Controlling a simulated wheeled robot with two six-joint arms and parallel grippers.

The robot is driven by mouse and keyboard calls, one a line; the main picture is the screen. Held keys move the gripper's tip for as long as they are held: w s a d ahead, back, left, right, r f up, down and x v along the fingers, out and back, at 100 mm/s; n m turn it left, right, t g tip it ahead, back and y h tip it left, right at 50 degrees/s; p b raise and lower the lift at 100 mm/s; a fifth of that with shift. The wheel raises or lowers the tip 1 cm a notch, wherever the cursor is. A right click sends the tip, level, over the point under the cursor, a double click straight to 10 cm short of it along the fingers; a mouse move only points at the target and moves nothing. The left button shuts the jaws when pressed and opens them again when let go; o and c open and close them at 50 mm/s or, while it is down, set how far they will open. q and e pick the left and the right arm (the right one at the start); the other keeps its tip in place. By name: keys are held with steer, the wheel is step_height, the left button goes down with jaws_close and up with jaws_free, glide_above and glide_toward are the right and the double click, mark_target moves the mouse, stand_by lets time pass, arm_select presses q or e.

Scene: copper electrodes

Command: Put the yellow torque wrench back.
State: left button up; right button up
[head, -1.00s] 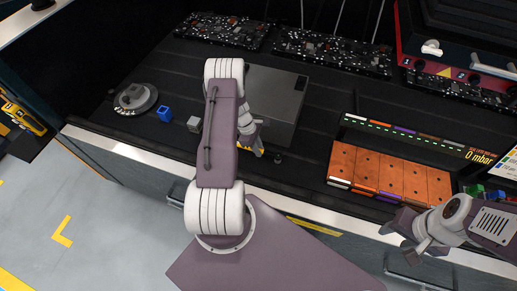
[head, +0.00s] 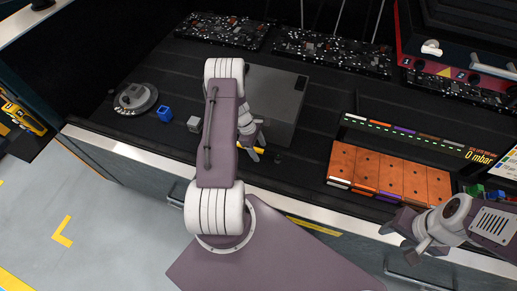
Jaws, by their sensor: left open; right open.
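A small yellow piece (head: 259,150) shows just below my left gripper (head: 257,137), in front of the grey plate. It may be part of the yellow torque wrench; most of it is hidden behind my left arm. My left gripper is open, close above or beside the yellow piece; I cannot tell if they touch. My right gripper (head: 410,240) is open and empty over the bench's front edge at the right.
A grey plate (head: 277,95) lies mid-bench. A blue cube (head: 164,114), a grey cube (head: 194,124) and a round dial base (head: 136,98) are left. Copper plates (head: 390,176) stand right. Circuit boards (head: 332,52) line the back.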

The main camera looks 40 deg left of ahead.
arm_select(q)
steer(key=shift+p+v, duration=2)
steer(key=shift+v, duration=1.05)
steer(key=shift+a+r+b, duration=0.2)
steer(key=shift+r+b, duration=0.15)
steer(key=shift+b, duration=0.05)
steer(key=b+v, duration=0.2)
steer(key=v, duration=0.6)
steer(key=shift+r, duration=0.15)
